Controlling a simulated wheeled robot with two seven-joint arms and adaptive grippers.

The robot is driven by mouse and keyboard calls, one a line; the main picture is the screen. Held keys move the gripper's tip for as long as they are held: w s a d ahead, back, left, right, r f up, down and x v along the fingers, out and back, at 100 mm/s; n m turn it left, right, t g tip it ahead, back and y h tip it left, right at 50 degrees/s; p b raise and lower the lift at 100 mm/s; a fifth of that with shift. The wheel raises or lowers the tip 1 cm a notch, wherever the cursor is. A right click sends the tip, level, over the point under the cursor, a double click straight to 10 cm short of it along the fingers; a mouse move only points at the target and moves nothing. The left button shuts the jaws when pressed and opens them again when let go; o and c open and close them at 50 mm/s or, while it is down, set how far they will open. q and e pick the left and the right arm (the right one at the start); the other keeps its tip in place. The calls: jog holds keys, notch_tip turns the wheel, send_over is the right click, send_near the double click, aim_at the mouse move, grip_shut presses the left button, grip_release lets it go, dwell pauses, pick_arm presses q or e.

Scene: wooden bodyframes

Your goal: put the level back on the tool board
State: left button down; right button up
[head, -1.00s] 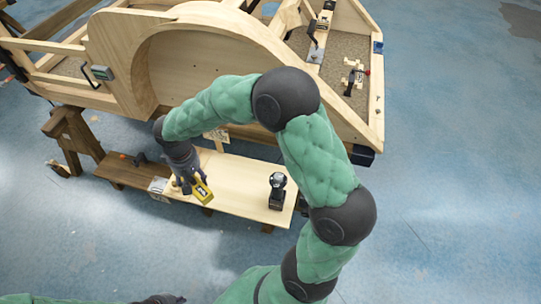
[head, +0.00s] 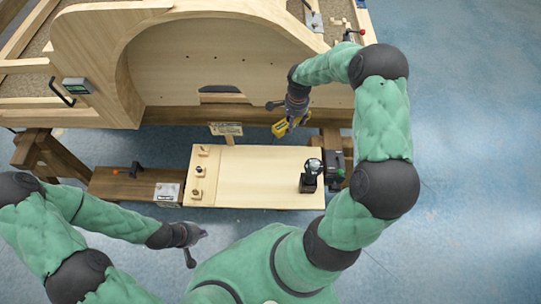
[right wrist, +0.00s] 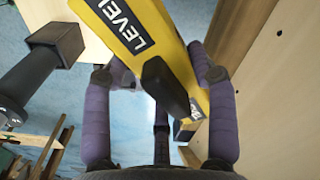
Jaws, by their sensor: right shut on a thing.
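The yellow level (head: 280,128), lettered "LEVEL", is in my right gripper (head: 292,118), beyond the far right edge of the light wooden board, near the big wooden frame. In the right wrist view the level (right wrist: 150,40) lies tilted between the purple-padded fingers (right wrist: 160,100), which are shut on it. The light board (head: 250,180), seemingly the tool board, has several small wooden holders (head: 200,171) along its left end. My left gripper (head: 190,240) hangs empty in front of the bench's left part, its fingers spread.
A black drill-like tool (head: 311,175) stands on the board's right end, with a dark-green object (head: 336,165) beside it. The large wooden bodyframe (head: 200,60) rises behind. The board's middle is clear.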

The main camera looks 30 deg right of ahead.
jog(key=s+d+f+m, duration=0.1)
jog(key=d+f+m, duration=0.1)
jog(key=d+m, duration=0.15)
jog(key=b, duration=0.4)
send_near(272, 158)
jog(key=shift+d+f, duration=0.25)
jog(key=shift+d, duration=0.25)
jog(key=shift+d+f, duration=0.25)
jog(key=shift+d, duration=0.25)
jog(key=shift+a+f+b, duration=0.3)
jog(key=shift+a+f, duration=0.15)
jog(key=shift+f, duration=0.05)
jog(key=f+b, duration=0.1)
jog(key=f, duration=0.1)
jog(key=a+f+b, duration=0.1)
jog(key=shift+a+f, duration=0.1)
jog(key=shift+f, duration=0.6)
jog(key=shift+r, duration=0.1)
